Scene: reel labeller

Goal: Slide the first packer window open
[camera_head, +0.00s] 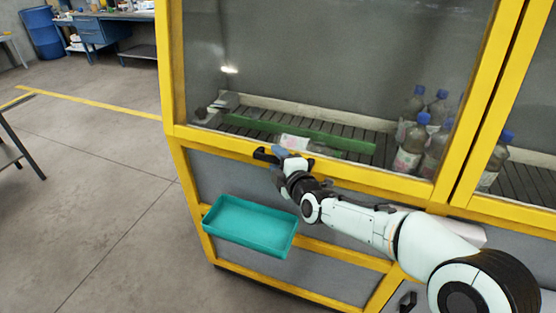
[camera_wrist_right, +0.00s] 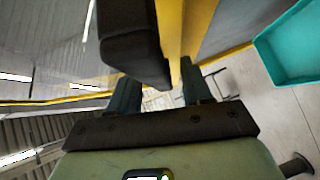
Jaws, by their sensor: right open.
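The packer window (camera_head: 330,60) is a large clear pane in a yellow frame and looks closed. A dark handle (camera_head: 264,155) sits at its lower edge. My right gripper (camera_head: 283,157) is at this handle, with its arm coming in from the lower right. In the right wrist view, the gripper (camera_wrist_right: 158,92) is open, and the black handle (camera_wrist_right: 130,35) runs down toward the space between the fingers, overlapping the left finger. I cannot tell whether they touch. My left gripper is not in view.
Behind the pane, several bottles (camera_head: 408,150) with blue caps stand on a slatted conveyor (camera_head: 262,131). A teal tray (camera_head: 250,243) is mounted below the window, left of my arm.

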